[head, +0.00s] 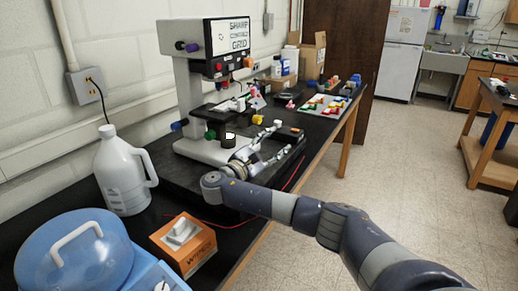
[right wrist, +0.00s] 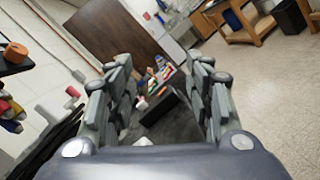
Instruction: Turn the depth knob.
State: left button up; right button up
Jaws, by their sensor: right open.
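A grey bench machine (head: 190,90) with a sign-like screen on top stands on the black bench. It carries a purple knob (head: 191,47), a blue knob (head: 180,125), a green knob (head: 211,134) and a yellow knob (head: 257,119); I cannot tell which is the depth knob. My right gripper (head: 288,136) is open and empty, low in front of the machine, with its fingers pointing along the bench away from the knobs. In the right wrist view its spread fingers (right wrist: 163,75) hold nothing, and coloured knobs (right wrist: 10,112) show at the left edge. My left gripper is out of view.
A white jug (head: 122,175), an orange box (head: 184,243) and a blue-lidded device (head: 75,255) stand on the near bench. Boxes (head: 312,55) and a tray of coloured parts (head: 322,106) are farther along.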

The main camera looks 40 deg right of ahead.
jog(key=s+d+g, duration=0.1)
jog(key=s+d, duration=0.2)
jog(key=d, duration=0.4)
jog(key=shift+s+m+h, duration=0.25)
jog(key=shift+m+h, duration=0.05)
jog(key=shift+r, duration=0.1)
